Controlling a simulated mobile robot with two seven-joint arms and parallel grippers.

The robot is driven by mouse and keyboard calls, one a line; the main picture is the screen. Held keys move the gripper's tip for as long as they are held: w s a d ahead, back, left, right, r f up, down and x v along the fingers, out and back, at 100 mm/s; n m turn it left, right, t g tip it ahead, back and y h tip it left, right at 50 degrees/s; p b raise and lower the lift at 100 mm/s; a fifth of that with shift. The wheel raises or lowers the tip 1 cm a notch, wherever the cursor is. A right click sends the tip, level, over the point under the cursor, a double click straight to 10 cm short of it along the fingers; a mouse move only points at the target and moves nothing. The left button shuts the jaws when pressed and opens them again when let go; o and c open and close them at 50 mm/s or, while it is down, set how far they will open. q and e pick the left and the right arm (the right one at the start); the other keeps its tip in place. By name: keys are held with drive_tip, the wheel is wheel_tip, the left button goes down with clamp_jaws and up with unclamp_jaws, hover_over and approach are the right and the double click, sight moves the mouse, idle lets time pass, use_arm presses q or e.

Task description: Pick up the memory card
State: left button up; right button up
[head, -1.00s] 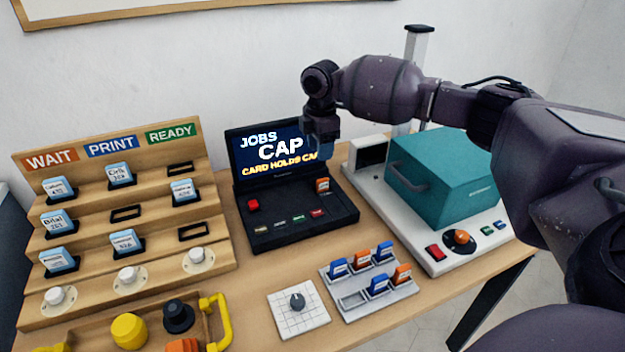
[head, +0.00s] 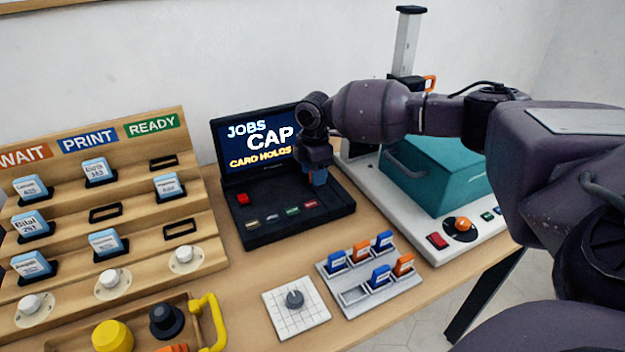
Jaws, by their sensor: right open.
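The black job console (head: 258,220) stands mid-table, its screen (head: 258,138) reading JOBS, CAP and CARD HOLDS, the right end covered by my arm. The orange memory card that stood in the slot at the console's right is now hidden by my right gripper (head: 318,178). The gripper is open and points down at that slot; whether its fingers are around the card cannot be told. Other cards, blue and orange, stand in a grey rack (head: 350,297) in front. My left gripper is out of view.
A teal-lidded printer (head: 440,175) stands right of the console, under my right arm. A wooden rack (head: 150,235) with labelled cards is at left. A white gridded pad with a knob (head: 295,300) and a tray with a yellow handle (head: 215,322) are in front.

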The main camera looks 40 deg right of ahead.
drive_tip(key=shift+r, duration=0.1)
drive_tip(key=shift+c, duration=0.2)
clamp_jaws()
